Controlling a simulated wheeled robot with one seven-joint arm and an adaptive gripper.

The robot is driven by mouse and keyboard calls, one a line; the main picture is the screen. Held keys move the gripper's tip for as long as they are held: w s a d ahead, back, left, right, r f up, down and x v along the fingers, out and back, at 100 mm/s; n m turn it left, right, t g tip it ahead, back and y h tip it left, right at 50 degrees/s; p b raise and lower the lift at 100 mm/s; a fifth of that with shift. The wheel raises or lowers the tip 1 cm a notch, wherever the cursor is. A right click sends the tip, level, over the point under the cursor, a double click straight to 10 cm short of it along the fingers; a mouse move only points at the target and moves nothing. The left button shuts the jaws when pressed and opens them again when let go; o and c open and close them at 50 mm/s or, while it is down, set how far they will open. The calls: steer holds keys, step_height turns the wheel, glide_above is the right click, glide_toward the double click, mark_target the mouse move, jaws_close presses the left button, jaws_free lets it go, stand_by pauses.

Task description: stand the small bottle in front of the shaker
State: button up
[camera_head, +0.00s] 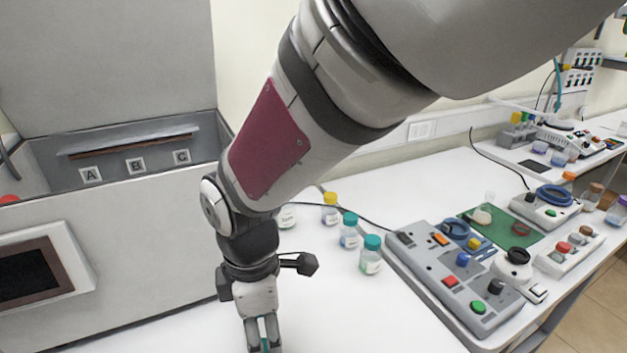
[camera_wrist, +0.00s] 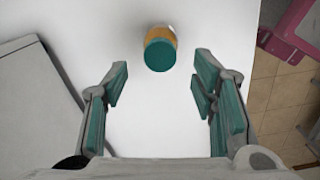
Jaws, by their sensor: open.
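A small bottle with a teal cap and amber body (camera_wrist: 160,49) stands on the white table in the wrist view. It lies ahead of my gripper (camera_wrist: 162,85), whose teal-padded fingers are open with an empty gap between them. In the head view my gripper (camera_head: 264,335) is low over the table at the bottom edge, and I cannot make out this bottle there. A small device with a black round top (camera_head: 517,257) on the right of the table may be the shaker; I cannot tell for sure.
Several small capped bottles (camera_head: 371,255) stand at mid-table. A grey control panel with buttons (camera_head: 455,280) is right of them. A large grey chamber marked A, B, C (camera_head: 120,240) fills the left.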

steer(key=w+d+r+m+t, duration=0.1)
steer(key=w+d+r+m, duration=0.3)
steer(key=d+r, duration=0.55)
steer(key=s+d+r+m+t, duration=0.2)
steer(key=s+d+r+m, duration=0.1)
steer(key=d+m, duration=0.6)
steer(key=s+d+r+m+t, duration=0.2)
steer(key=s+d+m, duration=0.3)
steer(key=d+m, duration=0.4)
steer(key=d+r, duration=0.1)
steer(key=d, duration=0.1)
steer(key=shift+s+d, duration=0.3)
steer(key=shift+s, duration=0.1)
